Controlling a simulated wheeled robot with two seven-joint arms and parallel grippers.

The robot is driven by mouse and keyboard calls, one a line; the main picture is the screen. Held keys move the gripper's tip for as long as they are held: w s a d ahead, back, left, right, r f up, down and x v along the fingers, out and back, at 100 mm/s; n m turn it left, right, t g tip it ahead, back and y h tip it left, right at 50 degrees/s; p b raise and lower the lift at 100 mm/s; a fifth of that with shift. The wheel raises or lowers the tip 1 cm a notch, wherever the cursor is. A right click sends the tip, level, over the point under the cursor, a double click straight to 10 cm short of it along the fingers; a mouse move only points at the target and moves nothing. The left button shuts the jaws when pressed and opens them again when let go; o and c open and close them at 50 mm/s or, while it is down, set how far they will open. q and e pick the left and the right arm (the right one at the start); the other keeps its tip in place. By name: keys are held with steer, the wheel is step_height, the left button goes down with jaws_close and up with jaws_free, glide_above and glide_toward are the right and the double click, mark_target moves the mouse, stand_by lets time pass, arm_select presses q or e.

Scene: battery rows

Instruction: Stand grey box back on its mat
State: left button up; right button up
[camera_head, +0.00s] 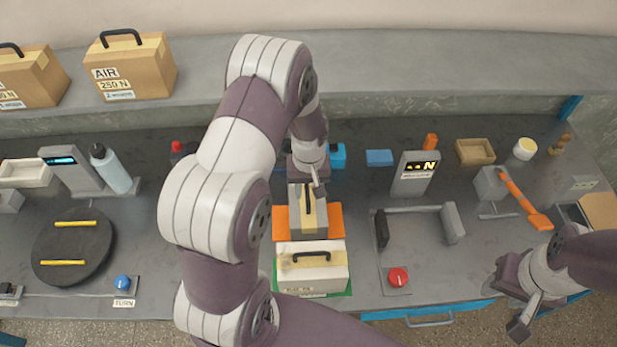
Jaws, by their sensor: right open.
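The grey box (320,222) with a dark handle is at the orange mat (281,224), in the middle of the bench. It appears to stand on or over the mat; whether its base touches cannot be told. My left gripper (309,190) points down at the top of the grey box, at its handle. Its fingers are small and partly hidden, so their grip does not show. A cream box (315,275) with a dark handle stands on a green mat (347,291) just in front. My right gripper (520,308) is open and empty at the lower right, away from the boxes.
A grey fixture with a red button (398,277) and a display (414,174) stand to the right. A dark turntable (73,247) and a blue bottle (110,168) are at the left. Cardboard boxes (130,68) stand on the back shelf.

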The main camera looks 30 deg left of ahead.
arm_select(q)
step_height(320, 180, up, 8)
steer(key=b, duration=0.2)
steer(key=s+d+m+b, duration=0.1)
steer(key=s+d+m, duration=0.2)
steer(key=s, duration=0.2)
steer(key=s+d+r+m+t+b, duration=0.1)
steer(key=s+d+m, duration=0.2)
steer(key=s, duration=0.3)
steer(key=shift+s+d+r+m, duration=0.25)
steer(key=shift+s+d+m, duration=0.05)
steer(key=shift+d, duration=0.2)
